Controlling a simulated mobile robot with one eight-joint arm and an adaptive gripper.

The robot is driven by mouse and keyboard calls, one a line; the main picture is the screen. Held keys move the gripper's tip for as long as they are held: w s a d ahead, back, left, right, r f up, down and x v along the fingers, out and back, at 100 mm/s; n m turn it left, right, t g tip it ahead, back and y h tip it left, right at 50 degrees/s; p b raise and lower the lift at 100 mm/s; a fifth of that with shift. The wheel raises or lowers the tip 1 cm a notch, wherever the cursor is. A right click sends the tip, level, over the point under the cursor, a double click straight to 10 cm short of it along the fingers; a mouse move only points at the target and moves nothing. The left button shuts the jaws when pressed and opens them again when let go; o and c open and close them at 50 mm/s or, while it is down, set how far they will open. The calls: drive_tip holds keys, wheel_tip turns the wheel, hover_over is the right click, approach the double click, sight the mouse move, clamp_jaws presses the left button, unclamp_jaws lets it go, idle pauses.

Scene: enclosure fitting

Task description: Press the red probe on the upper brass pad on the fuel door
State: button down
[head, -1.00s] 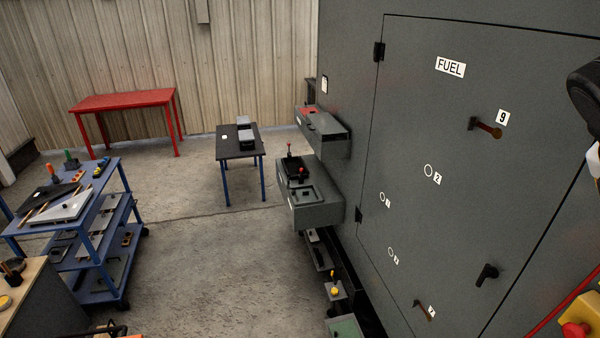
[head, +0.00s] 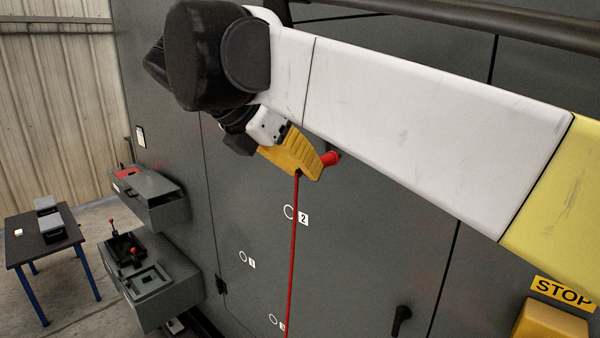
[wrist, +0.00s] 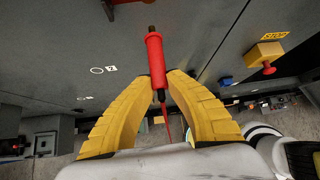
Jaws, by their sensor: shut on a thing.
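My gripper (head: 308,168) has yellow ribbed fingers. In the wrist view its fingertips (wrist: 160,84) are shut around the red probe (wrist: 154,58). The probe's dark, narrow end points away from my gripper, toward the grey fuel door (wrist: 210,35). A gap or contact at that end cannot be told. In the head view the red probe (head: 331,158) shows beyond the fingers, and its red cable (head: 294,245) hangs down. The door (head: 350,240) carries small rings, one by label 2 (head: 303,218). No brass pad can be made out clearly; my arm hides the upper door in the head view.
A black door handle (head: 401,320) is low on the door. A yellow box (head: 550,322) under a STOP sign (head: 564,291) stands right; its red button (wrist: 269,69) shows in the wrist view. Grey wall boxes (head: 150,200) and a dark table (head: 45,243) are left.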

drive_tip(key=shift+w+d, duration=0.35)
drive_tip(key=shift+d, duration=0.25)
drive_tip(key=w+d, duration=0.3)
drive_tip(key=shift+w+d+b, duration=0.3)
drive_tip(key=shift+w+b, duration=0.05)
drive_tip(key=shift+b, duration=0.05)
drive_tip(key=shift+w+d, duration=0.35)
drive_tip(key=shift+w, duration=0.05)
drive_tip(key=shift+w+d+p, duration=0.1)
drive_tip(key=shift+p, duration=0.6)
idle(0.5)
idle(0.5)
drive_tip(key=shift+s+a+p, duration=0.35)
drive_tip(key=shift+s+a, duration=2.1)
